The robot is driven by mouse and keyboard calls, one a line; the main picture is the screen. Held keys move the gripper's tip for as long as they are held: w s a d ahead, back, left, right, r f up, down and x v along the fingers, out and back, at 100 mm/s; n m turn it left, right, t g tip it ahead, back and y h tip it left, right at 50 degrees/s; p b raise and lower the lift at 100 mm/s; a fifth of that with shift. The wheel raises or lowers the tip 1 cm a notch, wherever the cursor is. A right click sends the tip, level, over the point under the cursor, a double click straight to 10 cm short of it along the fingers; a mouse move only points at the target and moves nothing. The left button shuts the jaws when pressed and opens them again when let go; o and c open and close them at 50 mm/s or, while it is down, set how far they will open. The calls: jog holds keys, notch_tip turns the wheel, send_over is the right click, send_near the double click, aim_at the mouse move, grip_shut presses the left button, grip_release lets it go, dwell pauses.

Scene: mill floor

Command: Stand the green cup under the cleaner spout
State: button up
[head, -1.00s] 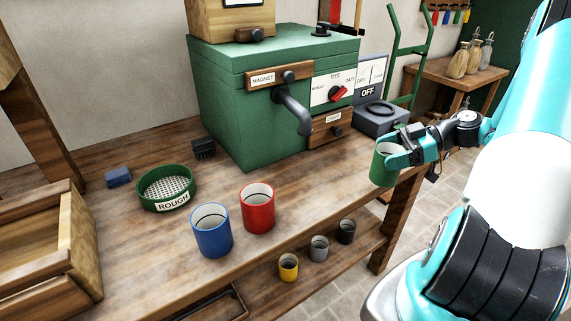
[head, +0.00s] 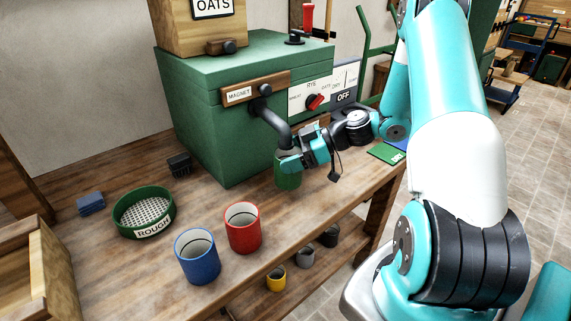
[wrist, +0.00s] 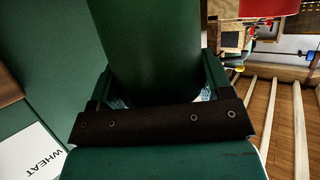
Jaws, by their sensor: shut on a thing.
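The green cup (head: 287,172) is held upright in my gripper (head: 290,163), which is shut on its side. The cleaner is the large green box (head: 225,110) with a MAGNET plate. Its dark grey bent spout (head: 274,122) curves down from the front, and the cup is just below the spout's end. I cannot tell whether the cup's base touches the bench. In the wrist view the green cup (wrist: 155,50) fills the upper middle between the fingers. The cup's rim is partly hidden by the spout and gripper.
A red cup (head: 243,228) and a blue cup (head: 197,256) stand on the wooden bench near its front edge. A green ROUGH sieve (head: 143,213) and a dark brush (head: 179,165) lie farther left. Small cups, one yellow (head: 276,279), stand on the lower shelf.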

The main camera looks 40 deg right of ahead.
aim_at(275, 172)
jog(key=shift+w+a, duration=0.15)
jog(key=shift+a, duration=0.15)
jog(key=shift+f, duration=1.8)
jog(key=shift+f, duration=0.2)
jog(key=o, duration=1.4)
jog(key=shift+r, duration=0.1)
